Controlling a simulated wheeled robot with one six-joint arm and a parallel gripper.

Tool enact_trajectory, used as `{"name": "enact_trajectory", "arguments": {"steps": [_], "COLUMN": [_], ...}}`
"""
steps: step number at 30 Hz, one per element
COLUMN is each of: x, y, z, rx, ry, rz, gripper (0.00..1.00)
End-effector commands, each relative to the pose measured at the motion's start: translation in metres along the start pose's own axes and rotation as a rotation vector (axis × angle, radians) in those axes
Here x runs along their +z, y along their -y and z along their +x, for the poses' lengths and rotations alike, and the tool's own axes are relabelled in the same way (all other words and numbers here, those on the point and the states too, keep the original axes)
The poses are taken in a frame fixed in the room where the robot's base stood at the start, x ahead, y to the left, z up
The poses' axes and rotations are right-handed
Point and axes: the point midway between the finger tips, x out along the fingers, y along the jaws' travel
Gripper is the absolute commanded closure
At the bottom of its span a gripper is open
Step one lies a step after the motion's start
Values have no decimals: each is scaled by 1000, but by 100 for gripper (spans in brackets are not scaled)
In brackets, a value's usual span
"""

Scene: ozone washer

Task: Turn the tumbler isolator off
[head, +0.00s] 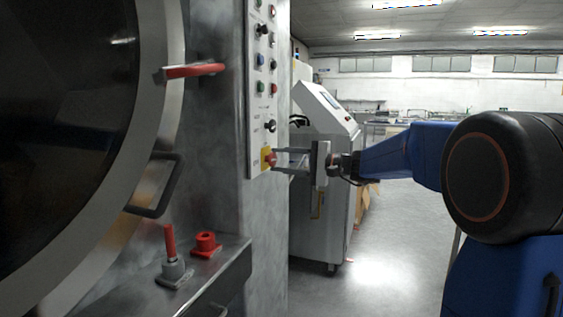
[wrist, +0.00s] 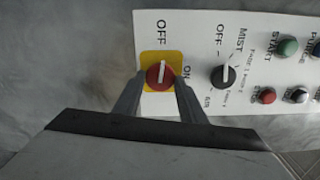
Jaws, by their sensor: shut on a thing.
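The isolator is a red knob (head: 270,160) on a yellow plate (wrist: 147,60), low on the white control panel (head: 253,90). In the wrist view the red knob (wrist: 159,73) carries a white bar. The bar stands nearly upright in the picture, with its upper end towards the OFF label (wrist: 160,25). The ON label (wrist: 187,72) is to the right of the knob. My gripper (head: 277,160) reaches in from the right and is shut on the knob, one finger on each side. The fingers (wrist: 160,88) hide the knob's lower edges.
A black selector (wrist: 224,76) sits close to the right finger in the wrist view, with several buttons beyond. The large round door with its red handle (head: 194,70) is at left. A ledge (head: 215,262) bears red-topped fittings. Open floor lies right.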

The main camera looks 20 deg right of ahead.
Motion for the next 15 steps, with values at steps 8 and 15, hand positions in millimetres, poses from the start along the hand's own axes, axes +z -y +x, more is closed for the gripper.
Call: {"name": "enact_trajectory", "arguments": {"steps": [8, 15], "x": [0, 0], "y": [-1, -1], "z": [0, 0], "rx": [2, 2], "ry": [1, 1], "rz": [-124, -165], "gripper": [85, 85]}}
